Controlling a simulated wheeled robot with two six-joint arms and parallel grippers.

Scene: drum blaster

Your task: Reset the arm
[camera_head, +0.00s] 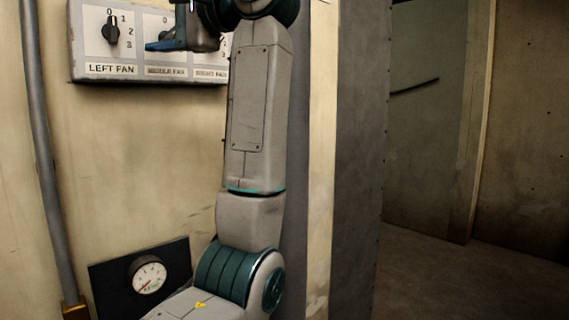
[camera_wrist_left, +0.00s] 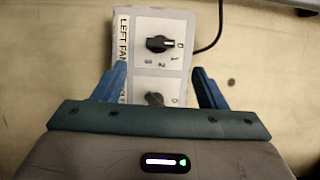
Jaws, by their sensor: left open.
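My left arm rises in the head view, with its gripper (camera_head: 160,44) at the top in front of the fan control box (camera_head: 150,76). The gripper is open, and its two blue fingers show apart in the left wrist view (camera_wrist_left: 160,68). Nothing is held between them. The black left fan knob (camera_head: 112,30) is clear of the fingers, its pointer up near 0; it also shows in the wrist view (camera_wrist_left: 158,44). The middle fan knob (camera_wrist_left: 153,99) is partly hidden by my gripper body. The right fan part is mostly behind my arm. My right gripper is not in view.
A grey pipe (camera_head: 45,150) runs down the wall at left. A round gauge (camera_head: 148,275) on a dark plate sits low on the wall, beside my arm. A dark cable (camera_wrist_left: 212,35) runs from the box. Open floor (camera_head: 460,285) lies at the right beyond a grey panel (camera_head: 358,160).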

